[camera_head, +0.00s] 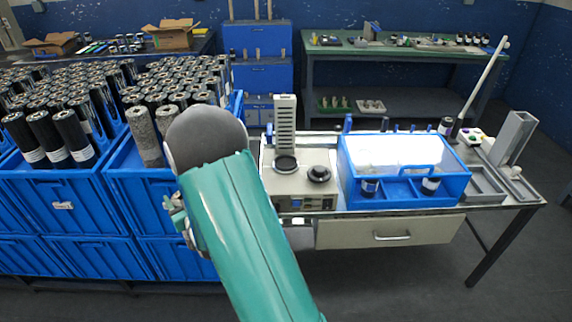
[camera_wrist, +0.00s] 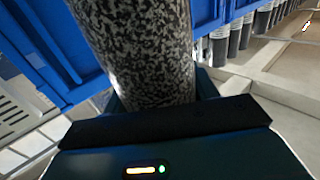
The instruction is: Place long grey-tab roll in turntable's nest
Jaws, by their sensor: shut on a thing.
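In the wrist view, my gripper (camera_wrist: 158,106) is shut on a thick roll (camera_wrist: 140,45) with a black-and-white speckled surface. The roll's ends are out of that frame, and no grey tab shows. In the head view, my teal arm hides most of the gripper, beside the front of the blue crates. A speckled roll (camera_head: 145,137) stands tilted at the right crate's front edge; I cannot tell if it is the held one. The beige machine (camera_head: 300,187) on the bench has a round black ring (camera_head: 285,164), likely the turntable's nest, and a black knob (camera_head: 319,174).
Blue crates (camera_head: 60,205) packed with dark rolls fill the left. A blue bin (camera_head: 405,190) with small rolls stands right of the machine. A grey upright channel (camera_head: 513,138) and a slanted pale rod (camera_head: 483,75) are at the bench's right end. Floor is clear at lower right.

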